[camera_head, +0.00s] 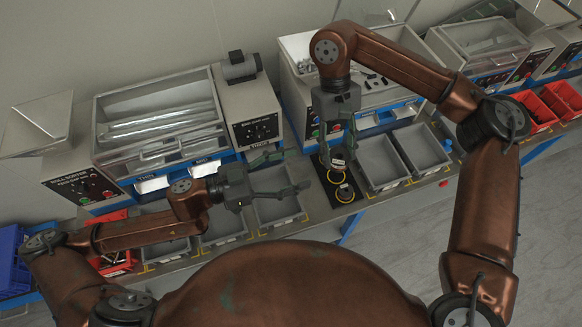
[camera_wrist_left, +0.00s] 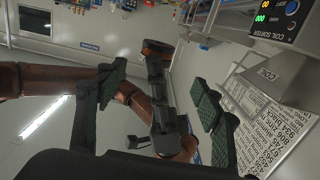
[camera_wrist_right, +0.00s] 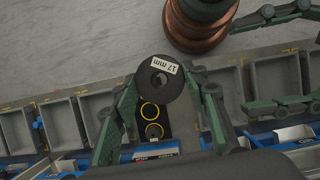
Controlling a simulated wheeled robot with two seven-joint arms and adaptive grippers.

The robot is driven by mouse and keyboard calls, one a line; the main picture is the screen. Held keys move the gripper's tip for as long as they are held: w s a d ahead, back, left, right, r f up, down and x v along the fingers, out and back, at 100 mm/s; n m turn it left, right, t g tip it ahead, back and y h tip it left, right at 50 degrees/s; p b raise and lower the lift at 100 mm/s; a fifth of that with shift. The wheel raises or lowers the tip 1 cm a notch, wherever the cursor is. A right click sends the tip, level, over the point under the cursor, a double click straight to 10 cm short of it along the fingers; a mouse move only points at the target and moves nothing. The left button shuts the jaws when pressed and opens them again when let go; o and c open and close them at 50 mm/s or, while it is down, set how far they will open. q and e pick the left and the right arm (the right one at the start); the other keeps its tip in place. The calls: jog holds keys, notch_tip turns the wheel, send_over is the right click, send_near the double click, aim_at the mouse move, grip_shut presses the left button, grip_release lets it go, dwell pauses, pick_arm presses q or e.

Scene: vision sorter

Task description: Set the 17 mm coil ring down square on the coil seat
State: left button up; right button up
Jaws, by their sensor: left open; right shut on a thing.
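The 17 mm coil ring (camera_wrist_right: 158,84) is a dark disc with a small centre hole and a white "17 mm" label in the right wrist view. My right gripper (camera_head: 337,146) is shut on it and points down, above the black seat plate (camera_head: 332,188). The ring (camera_head: 338,158) looks small in the head view. The plate bears two yellow circles, which show past the ring in the right wrist view; a small grey piece (camera_wrist_right: 154,131) stands in one. Which circle is the coil seat, and the ring's exact height, I cannot tell. My left gripper (camera_head: 284,174) is open and empty.
Grey bins (camera_head: 378,162) stand right of the plate, and another grey bin (camera_head: 278,209) stands left of it, below my left gripper. Sorting machines (camera_head: 160,115) line the back. Red bins (camera_head: 563,100) are at the far right.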

aim_at(336, 157)
pick_arm(q)
jog(key=x, duration=1.1)
jog(key=shift+d, duration=0.25)
jog(key=shift+c, duration=0.6)
jog(key=shift+w+a, duration=0.1)
jog(key=shift+w, duration=0.15)
jog(key=c, duration=1.3)
jog(key=shift+c, duration=0.3)
pick_arm(e)
jog(key=o, duration=0.9)
jog(key=shift+s, duration=0.1)
pick_arm(q)
jog(key=shift+s, duration=0.1)
pick_arm(e)
jog(key=o, duration=0.5)
jog(key=shift+o, duration=0.2)
